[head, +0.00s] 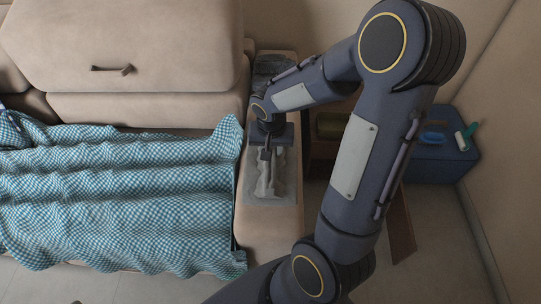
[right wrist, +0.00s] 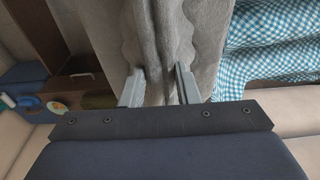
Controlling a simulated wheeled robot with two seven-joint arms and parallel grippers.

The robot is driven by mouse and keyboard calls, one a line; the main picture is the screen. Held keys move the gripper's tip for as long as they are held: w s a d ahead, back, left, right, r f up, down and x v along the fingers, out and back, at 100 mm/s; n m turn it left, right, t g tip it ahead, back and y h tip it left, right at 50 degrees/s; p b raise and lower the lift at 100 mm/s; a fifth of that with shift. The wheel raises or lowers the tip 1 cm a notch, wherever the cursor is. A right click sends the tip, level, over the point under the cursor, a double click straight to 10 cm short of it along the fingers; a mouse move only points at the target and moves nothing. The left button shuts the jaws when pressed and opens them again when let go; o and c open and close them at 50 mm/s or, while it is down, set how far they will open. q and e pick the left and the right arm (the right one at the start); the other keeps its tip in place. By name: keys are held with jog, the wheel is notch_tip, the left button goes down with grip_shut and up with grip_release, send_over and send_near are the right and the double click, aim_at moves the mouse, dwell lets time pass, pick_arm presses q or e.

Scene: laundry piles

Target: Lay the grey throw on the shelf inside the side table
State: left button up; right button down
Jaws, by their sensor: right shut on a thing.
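The grey throw (head: 255,190) lies draped over the sofa's right armrest in the head view, and it fills the middle of the right wrist view (right wrist: 205,30). My right gripper (head: 267,165) points down onto it; in the right wrist view its two fingers (right wrist: 158,75) are shut on the throw, with a fold bunched between them. The brown wooden side table (head: 322,152) stands just right of the armrest, largely hidden behind my right arm. An olive-green item (head: 331,125) shows at it. The shelf inside cannot be made out clearly. My left gripper is not in view.
A blue-and-white checked blanket (head: 120,195) covers the beige sofa seat, left of the armrest (head: 285,222). A blue box (head: 432,167) with small items on top stands right of the side table. A brown wooden panel (head: 400,225) shows near it. Floor is clear at lower right.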

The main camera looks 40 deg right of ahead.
jog(key=shift+w+d+f, duration=0.3)
jog(key=shift+w+f, duration=0.25)
jog(key=shift+f, duration=0.2)
jog(key=shift+f+b, duration=0.4)
jog(key=shift+f, duration=1.1)
jog(key=shift+f, duration=0.15)
jog(key=c, duration=1.1)
grip_release()
